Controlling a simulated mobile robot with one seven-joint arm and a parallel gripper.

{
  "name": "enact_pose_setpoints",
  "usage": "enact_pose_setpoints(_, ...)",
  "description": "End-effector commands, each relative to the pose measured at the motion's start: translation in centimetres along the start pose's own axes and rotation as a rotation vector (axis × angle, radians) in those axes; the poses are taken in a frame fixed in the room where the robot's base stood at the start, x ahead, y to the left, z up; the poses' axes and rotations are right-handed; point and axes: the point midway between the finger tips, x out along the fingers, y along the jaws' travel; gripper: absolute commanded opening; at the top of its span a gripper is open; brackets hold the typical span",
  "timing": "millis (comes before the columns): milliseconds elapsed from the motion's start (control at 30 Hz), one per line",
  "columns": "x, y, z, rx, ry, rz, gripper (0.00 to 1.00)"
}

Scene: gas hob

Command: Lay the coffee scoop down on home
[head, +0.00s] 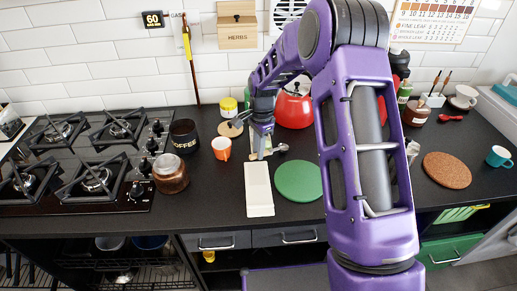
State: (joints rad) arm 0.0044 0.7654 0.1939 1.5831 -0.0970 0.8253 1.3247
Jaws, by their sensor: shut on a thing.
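My gripper (262,152) points down over the counter, just behind the white rectangular board. It is shut on a small silvery thing, seemingly the coffee scoop (281,148), whose rounded end shows to the right of the fingers. The handle is mostly hidden by the fingers. I cannot tell whether the scoop touches the counter. No spot marked as home can be made out. The white board (259,190) lies bare in front of the gripper. A dark coffee canister (184,136) and a glass jar with brown contents (170,174) stand by the hob.
An orange cup (221,149) stands left of the gripper, with a round wooden disc (230,129) behind it. A red kettle (293,109) stands behind. A bare green round mat (298,181) lies right of the board. The gas hob (90,160) fills the left; a cork mat (447,170) lies right.

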Motion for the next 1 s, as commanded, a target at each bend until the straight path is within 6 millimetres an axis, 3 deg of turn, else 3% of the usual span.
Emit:
enact_pose_setpoints(33, 0.0, 0.0, 0.0, 0.000, 0.000, 0.000, 0.24)
enact_pose_setpoints(200, 0.0, 0.0, 0.0, 0.000, 0.000, 0.000, 0.53)
enact_pose_setpoints(567, -0.4, 0.0, 0.0, 0.000, 0.000, -0.001, 0.53)
enact_pose_setpoints(767, -3.6, -0.1, 0.0, -0.001, 0.001, -0.005, 0.53)
enact_pose_setpoints(1000, -9.6, -0.1, 0.0, -0.001, 0.002, -0.005, 0.53)
